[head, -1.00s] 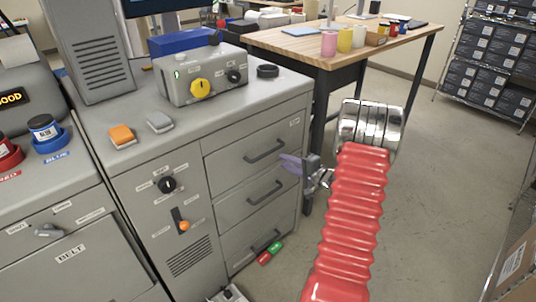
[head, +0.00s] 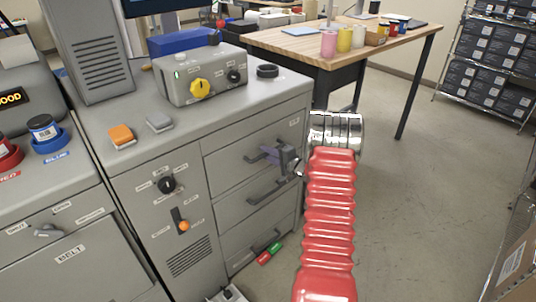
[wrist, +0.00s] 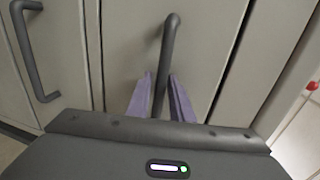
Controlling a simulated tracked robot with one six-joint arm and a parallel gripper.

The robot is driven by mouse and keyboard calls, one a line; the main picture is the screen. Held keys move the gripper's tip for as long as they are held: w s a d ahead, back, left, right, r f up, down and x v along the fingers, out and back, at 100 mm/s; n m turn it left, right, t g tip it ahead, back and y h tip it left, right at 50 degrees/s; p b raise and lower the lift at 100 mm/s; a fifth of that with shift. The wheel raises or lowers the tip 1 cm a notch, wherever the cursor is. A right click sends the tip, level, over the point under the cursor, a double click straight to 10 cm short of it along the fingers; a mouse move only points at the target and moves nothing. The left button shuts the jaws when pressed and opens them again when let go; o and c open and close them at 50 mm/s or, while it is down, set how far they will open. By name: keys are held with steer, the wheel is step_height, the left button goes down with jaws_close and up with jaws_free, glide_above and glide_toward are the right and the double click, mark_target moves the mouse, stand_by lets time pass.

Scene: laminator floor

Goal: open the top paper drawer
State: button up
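The top paper drawer (head: 235,155) is the upper of three drawers in the grey cabinet, and it is shut. Its dark bar handle (head: 252,158) is partly hidden by my gripper (head: 270,154). In the wrist view, this handle (wrist: 169,48) runs upright in the middle. My gripper's two purple fingers (wrist: 162,95) stand apart, one on each side of the bar's lower part. A small gap seems to show between fingers and bar; I cannot tell whether either touches it. My red ribbed arm reaches in from the lower right.
The middle drawer's handle (head: 266,191) is just below; it also shows in the wrist view (wrist: 32,55). A red and green object (head: 269,254) is by the bottom drawer. A wooden table (head: 350,48) stands behind.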

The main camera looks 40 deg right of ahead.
steer(key=shift+c, duration=0.4)
jaws_close()
